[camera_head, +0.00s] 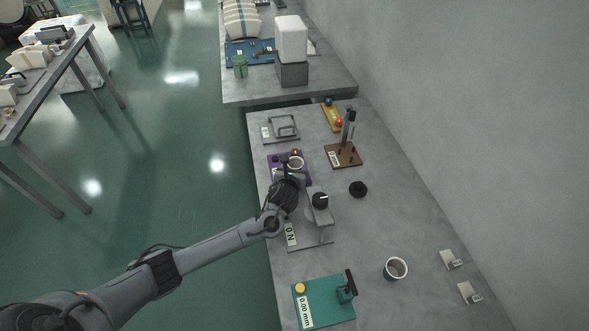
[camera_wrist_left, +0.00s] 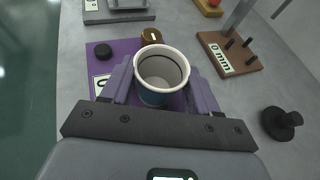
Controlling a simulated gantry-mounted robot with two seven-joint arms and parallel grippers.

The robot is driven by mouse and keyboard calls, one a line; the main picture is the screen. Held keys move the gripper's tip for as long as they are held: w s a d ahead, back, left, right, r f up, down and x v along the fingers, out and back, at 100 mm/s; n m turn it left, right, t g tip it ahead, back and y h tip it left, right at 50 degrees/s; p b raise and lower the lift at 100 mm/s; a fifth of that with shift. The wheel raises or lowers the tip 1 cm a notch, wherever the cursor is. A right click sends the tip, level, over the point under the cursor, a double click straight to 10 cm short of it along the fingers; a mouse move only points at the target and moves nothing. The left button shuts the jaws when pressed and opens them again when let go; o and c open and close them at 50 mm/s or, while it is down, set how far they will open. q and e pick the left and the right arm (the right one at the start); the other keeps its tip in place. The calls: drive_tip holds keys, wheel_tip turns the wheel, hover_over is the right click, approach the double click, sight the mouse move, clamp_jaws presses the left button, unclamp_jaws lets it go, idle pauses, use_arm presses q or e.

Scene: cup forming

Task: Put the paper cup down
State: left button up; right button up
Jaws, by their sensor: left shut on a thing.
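A paper cup (camera_wrist_left: 161,72) with a white rim and a dark blue outer wall is upright between the fingers of my left gripper (camera_wrist_left: 160,90), which is shut on it. In the head view the held cup (camera_head: 295,163) shows just beyond the left gripper (camera_head: 292,176), over a purple plate (camera_head: 274,179). The purple plate (camera_wrist_left: 93,57) also lies under the cup in the left wrist view. I cannot tell whether the cup's base touches the plate. A second cup (camera_head: 396,269) stands on the grey table at the lower right. My right gripper is not in view.
A brown stand (camera_head: 343,155) with dark pegs is right of the purple plate, and a black knob (camera_head: 358,189) lies nearby. A grey press-like device (camera_head: 318,218) stands close to my left gripper. A teal plate (camera_head: 325,303) lies nearer. The table's right middle is clear.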

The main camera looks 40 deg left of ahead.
use_arm(q)
drive_tip(key=shift+a, duration=0.1)
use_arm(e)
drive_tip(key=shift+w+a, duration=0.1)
use_arm(q)
drive_tip(key=o, duration=1.1)
drive_tip(key=shift+f, duration=0.15)
drive_tip(key=shift+s+r, duration=0.1)
drive_tip(key=shift+r, duration=0.2)
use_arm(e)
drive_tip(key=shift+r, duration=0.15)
use_arm(q)
drive_tip(key=s+d+p, duration=0.1)
drive_tip(key=s+d, duration=0.1)
drive_tip(key=s, duration=0.1)
drive_tip(key=s+d+p, duration=0.1)
drive_tip(key=s+d, duration=0.1)
drive_tip(key=s, duration=0.2)
drive_tip(key=s+d+p, duration=0.1)
drive_tip(key=s+d, duration=0.1)
drive_tip(key=s, duration=0.2)
drive_tip(key=shift+s+d+r, duration=0.1)
drive_tip(key=shift+d, duration=0.1)
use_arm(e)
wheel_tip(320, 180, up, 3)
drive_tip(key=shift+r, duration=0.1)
